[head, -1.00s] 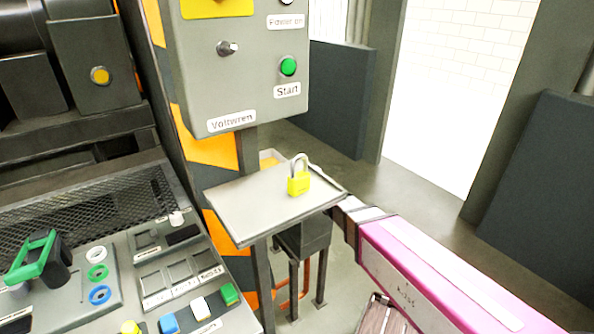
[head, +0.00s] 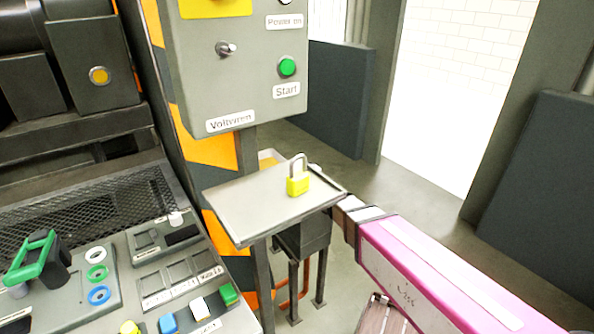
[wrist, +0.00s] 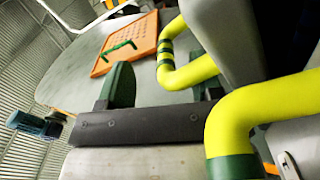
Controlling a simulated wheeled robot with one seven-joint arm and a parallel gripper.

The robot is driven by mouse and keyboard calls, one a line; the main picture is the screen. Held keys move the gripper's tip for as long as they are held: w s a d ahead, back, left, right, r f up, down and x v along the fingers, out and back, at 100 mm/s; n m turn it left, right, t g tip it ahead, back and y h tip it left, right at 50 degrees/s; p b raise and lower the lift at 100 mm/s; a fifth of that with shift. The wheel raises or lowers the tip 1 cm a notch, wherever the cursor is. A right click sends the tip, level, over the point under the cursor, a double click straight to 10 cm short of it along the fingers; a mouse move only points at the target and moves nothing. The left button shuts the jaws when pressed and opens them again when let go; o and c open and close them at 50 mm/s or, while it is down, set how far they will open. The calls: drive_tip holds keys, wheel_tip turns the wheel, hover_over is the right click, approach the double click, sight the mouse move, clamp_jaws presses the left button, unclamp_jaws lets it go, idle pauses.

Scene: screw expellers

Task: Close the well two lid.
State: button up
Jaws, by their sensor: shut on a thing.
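An orange square panel with rows of holes and a green handle (wrist: 126,46) lies on a large grey curved surface in the wrist view. It may be the lid, but I see no label naming well two. My gripper (wrist: 162,84) shows in the wrist view, with two dark green fingers standing apart on a dark bar. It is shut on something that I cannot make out. The orange panel is ahead of the fingers, apart from them. In the head view my gripper is hidden, and I cannot identify the lid there.
Thick yellow pipes (wrist: 245,110) bend close by the right finger. In the head view, a yellow padlock (head: 298,183) stands on a grey tray (head: 250,205) below a control box (head: 240,95). A console with coloured buttons (head: 190,310) is at lower left.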

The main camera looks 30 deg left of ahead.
drive_tip(key=shift+w+d+r, duration=0.1)
drive_tip(key=shift+w, duration=0.05)
drive_tip(key=v, duration=1.1)
idle(0.3)
